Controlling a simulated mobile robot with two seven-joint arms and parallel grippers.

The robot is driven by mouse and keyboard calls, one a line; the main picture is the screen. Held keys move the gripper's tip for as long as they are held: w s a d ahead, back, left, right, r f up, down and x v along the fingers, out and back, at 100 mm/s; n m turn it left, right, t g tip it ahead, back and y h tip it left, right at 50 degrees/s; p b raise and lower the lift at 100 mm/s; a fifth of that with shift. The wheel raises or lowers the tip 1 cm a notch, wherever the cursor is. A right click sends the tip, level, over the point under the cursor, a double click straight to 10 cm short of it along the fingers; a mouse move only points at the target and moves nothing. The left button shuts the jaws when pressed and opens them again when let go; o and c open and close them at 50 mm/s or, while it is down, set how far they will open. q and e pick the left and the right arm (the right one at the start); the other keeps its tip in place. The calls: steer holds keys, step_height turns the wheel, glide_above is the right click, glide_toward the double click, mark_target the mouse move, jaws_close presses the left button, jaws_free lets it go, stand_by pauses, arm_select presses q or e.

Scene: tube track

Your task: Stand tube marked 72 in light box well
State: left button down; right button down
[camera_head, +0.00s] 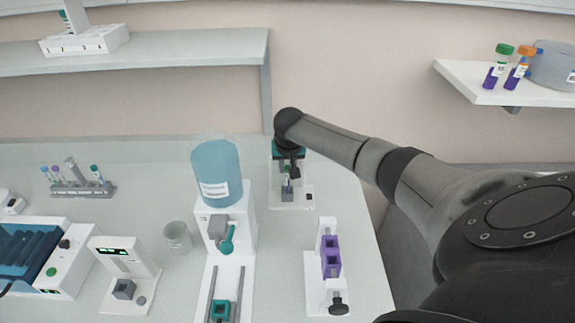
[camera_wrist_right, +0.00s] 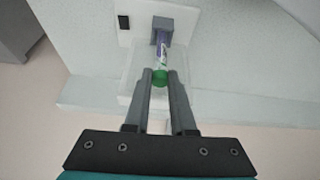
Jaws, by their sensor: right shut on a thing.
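My right gripper (camera_head: 289,168) reaches down at the back of the table. In the right wrist view its two fingers (camera_wrist_right: 160,92) are shut on the green cap of a tube (camera_wrist_right: 160,77). The tube has a white label and purple contents; I cannot read its number. Its lower end meets a grey square well (camera_wrist_right: 163,24) on a white box (camera_wrist_right: 190,15). I cannot tell how deep it sits. In the head view the tube shows just above the grey well (camera_head: 287,195) of the white box (camera_head: 300,201). My left gripper is not in view.
A white stand with a blue tank (camera_head: 217,175) is left of the box. A white stand with purple blocks (camera_head: 331,260) is in front. A beaker (camera_head: 177,237), a tube rack (camera_head: 85,190) and other devices stand further left. Two capped tubes (camera_head: 494,68) (camera_head: 517,70) are on the right shelf.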

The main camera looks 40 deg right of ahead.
steer(key=c, duration=0.7)
jaws_free()
steer(key=p+v, duration=0.1)
steer(key=v, duration=1.4)
steer(key=shift+s+r, duration=0.1)
